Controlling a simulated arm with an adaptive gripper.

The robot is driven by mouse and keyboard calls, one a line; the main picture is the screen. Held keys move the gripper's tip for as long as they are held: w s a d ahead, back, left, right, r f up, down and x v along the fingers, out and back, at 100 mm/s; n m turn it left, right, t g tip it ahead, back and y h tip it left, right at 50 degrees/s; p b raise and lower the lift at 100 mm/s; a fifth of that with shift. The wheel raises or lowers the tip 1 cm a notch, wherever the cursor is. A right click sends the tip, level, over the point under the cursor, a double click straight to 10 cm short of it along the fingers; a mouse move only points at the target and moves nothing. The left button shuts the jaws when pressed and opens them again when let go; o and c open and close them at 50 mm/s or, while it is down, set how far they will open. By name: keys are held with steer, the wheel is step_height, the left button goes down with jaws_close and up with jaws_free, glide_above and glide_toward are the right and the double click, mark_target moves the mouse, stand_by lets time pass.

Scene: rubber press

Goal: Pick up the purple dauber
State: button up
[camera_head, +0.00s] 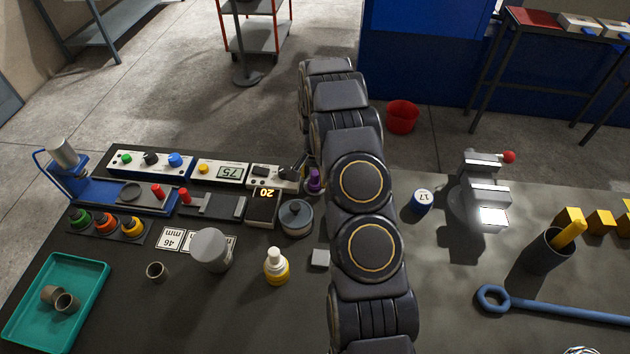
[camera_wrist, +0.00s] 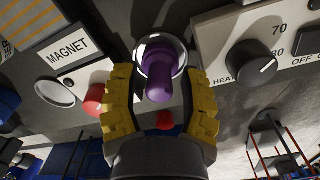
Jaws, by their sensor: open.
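The purple dauber (camera_head: 314,181) stands at the back of the bench in the head view, partly hidden behind my arm. In the wrist view the purple dauber (camera_wrist: 160,80) points toward the camera, with a clear or shiny round rim around its base. My gripper (camera_wrist: 160,92) has two yellow ribbed fingers, one on each side of the dauber. The fingers are open, and I cannot tell whether either touches it. In the head view my gripper is mostly hidden by the arm.
A control box with a dark knob (camera_wrist: 251,63) lies close right of the fingers in the wrist view. A panel marked MAGNET (camera_wrist: 68,48) is on the left. In the head view a grey round pot (camera_head: 296,218) and a yellow bottle (camera_head: 276,267) stand nearby.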

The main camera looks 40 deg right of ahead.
steer(key=shift+f, duration=0.25)
jaws_close()
